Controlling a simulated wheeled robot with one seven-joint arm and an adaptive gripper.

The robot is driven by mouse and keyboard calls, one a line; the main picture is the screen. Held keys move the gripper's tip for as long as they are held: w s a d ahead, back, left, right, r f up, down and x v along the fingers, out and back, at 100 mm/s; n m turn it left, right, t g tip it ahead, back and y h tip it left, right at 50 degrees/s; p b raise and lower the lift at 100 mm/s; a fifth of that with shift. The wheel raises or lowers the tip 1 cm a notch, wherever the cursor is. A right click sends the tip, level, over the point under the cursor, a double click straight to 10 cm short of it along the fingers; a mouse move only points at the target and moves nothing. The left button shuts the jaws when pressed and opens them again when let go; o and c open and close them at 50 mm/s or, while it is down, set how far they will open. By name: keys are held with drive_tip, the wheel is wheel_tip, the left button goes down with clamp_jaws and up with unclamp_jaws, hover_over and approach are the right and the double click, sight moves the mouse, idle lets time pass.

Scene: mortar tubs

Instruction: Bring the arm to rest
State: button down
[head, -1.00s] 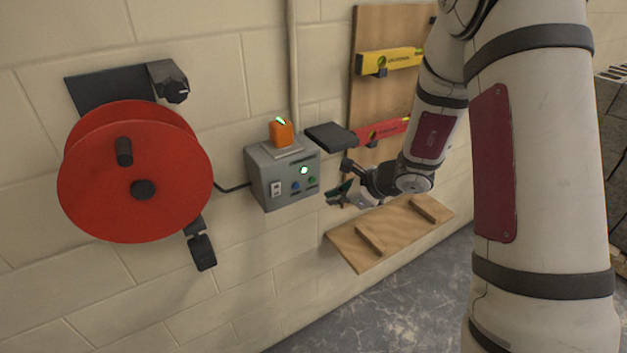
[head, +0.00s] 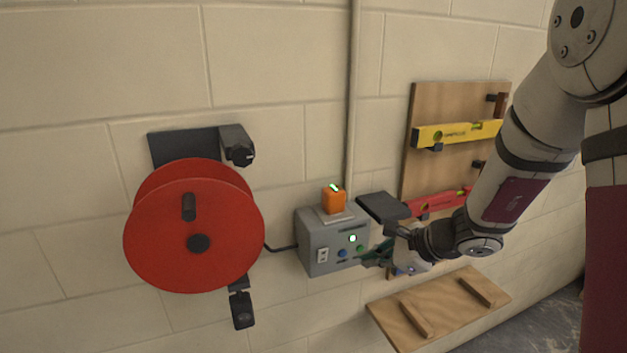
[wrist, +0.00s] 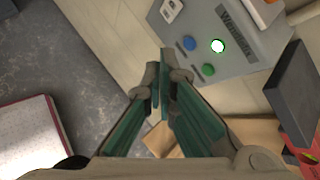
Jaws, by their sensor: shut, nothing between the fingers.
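My gripper (head: 372,256) is at the end of my arm, which reaches in from the right in the head view. It is in front of the wall, just right of the grey control box (head: 318,262). In the wrist view my gripper (wrist: 158,82) has its green-padded fingers together at the tips, with nothing held. The control box shows above and right of the fingertips in the wrist view (wrist: 235,65), with a lit white-green button, a blue button and a green button. I cannot tell from these views how far the fingertips are from the box.
A red reel (head: 160,245) hangs on the wall at left. An orange block (head: 333,202) sits on the box. A wooden board with a yellow level (head: 458,134) and a red level (head: 436,204) is behind my arm. A wooden shelf (head: 445,310) is below.

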drive_tip(key=s+a+r+n+g, duration=0.3)
drive_tip(key=s+a+r+n, duration=0.2)
drive_tip(key=s+r+n, duration=0.7)
drive_tip(key=s+d+r+n+t+h, duration=0.1)
drive_tip(key=s+d+r+n+h, duration=0.1)
drive_tip(key=s, duration=0.5)
drive_tip(key=s+d+r+n+h, duration=0.3)
drive_tip(key=s+d+n+h, duration=0.1)
drive_tip(key=s, duration=0.4)
drive_tip(key=d+n, duration=0.1)
drive_tip(key=n, duration=0.1)
drive_tip(key=shift+s+d+n+t+h, duration=0.15)
drive_tip(key=shift+d+n+t+h, duration=0.15)
drive_tip(key=shift+n+t+h, duration=0.1)
